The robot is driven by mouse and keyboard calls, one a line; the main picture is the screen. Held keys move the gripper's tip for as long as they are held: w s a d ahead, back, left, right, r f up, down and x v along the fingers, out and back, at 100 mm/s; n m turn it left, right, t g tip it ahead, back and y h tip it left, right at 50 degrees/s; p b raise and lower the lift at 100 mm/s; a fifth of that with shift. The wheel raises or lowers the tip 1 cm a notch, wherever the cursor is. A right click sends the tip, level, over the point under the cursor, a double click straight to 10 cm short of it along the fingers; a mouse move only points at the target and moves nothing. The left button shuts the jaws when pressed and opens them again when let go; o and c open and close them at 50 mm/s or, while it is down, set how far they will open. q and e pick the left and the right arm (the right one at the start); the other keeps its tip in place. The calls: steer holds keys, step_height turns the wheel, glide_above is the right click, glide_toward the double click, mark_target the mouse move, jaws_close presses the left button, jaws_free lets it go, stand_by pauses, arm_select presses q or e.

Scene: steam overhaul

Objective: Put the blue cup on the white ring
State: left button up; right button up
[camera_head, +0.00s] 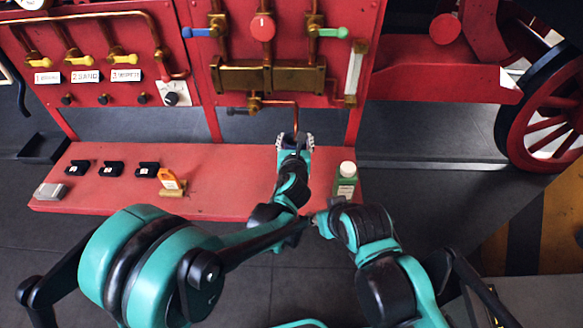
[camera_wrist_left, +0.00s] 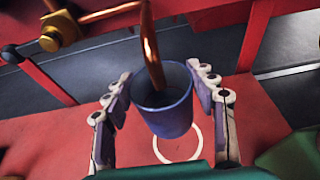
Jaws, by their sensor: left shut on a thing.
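The blue cup (camera_wrist_left: 168,115) is upright between the two fingers of my left gripper (camera_wrist_left: 165,108) in the left wrist view. The fingers are shut on its sides. The white ring (camera_wrist_left: 201,146) is on the red bench, and the cup covers its far part. I cannot tell how high the cup is above the bench. In the head view my left gripper (camera_head: 295,142) is over the bench below the copper pipe; the cup and ring are hidden there.
The copper pipe (camera_wrist_left: 151,45) reaches down to the cup's mouth. The red bench (camera_head: 225,165) also holds a green bottle (camera_head: 346,180) on the right, an orange container (camera_head: 168,178) and several small black blocks on the left. Red panels with valves stand behind.

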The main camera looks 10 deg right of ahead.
arm_select(q)
step_height(320, 180, down, 9)
steer(key=b, duration=0.3)
steer(key=shift+b, duration=0.3)
steer(key=shift+f, duration=0.2)
steer(key=o, duration=1.3)
steer(key=shift+r, duration=0.1)
steer(key=shift+r, duration=0.1)
